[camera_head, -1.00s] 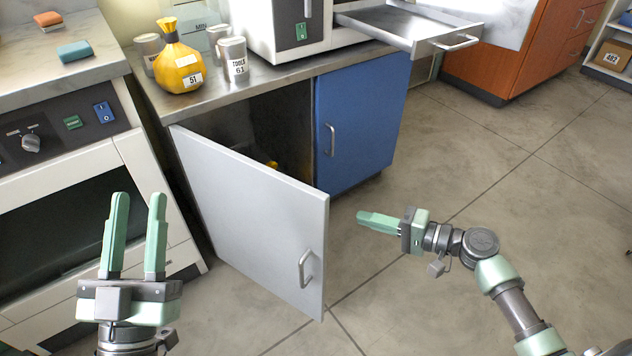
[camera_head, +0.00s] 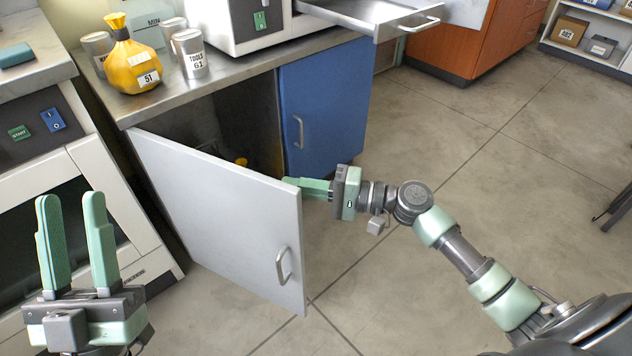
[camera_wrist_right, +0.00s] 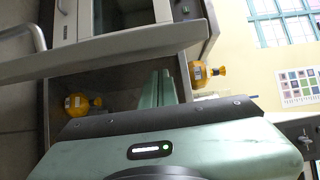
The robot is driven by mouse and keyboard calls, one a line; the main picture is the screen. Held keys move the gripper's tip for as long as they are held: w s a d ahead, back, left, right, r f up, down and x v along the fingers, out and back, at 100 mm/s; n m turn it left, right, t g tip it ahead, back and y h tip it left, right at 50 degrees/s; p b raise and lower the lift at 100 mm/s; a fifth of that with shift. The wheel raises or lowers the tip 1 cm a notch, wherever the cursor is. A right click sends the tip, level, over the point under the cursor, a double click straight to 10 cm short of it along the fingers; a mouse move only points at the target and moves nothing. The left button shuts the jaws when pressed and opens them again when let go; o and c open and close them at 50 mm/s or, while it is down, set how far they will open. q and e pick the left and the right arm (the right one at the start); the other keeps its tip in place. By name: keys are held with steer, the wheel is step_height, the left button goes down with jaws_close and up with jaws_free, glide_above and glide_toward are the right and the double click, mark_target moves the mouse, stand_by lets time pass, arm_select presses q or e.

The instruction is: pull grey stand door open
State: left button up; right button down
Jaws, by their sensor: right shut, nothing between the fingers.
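The grey stand door (camera_head: 215,215) stands partly open in the head view, swung out from the stand, with its handle (camera_head: 284,266) near the free edge. My right gripper (camera_head: 295,184) is shut and empty. Its fingertips are at the upper free edge of the door, on the side facing the cabinet; I cannot tell whether they touch it. In the right wrist view the shut fingers (camera_wrist_right: 158,90) point toward the stand's interior beside the door's edge (camera_wrist_right: 130,43). My left gripper (camera_head: 72,245) is open and empty, in front of the left appliance, away from the door.
The blue door (camera_head: 325,105) beside the opening is shut. A yellow bag (camera_head: 131,68) and several canisters stand on the worktop. An extended metal tray (camera_head: 385,20) juts out above the blue door. The floor (camera_head: 440,140) to the right is clear.

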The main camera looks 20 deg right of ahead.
steer(key=shift+s+a, duration=0.7)
steer(key=shift+r, duration=0.1)
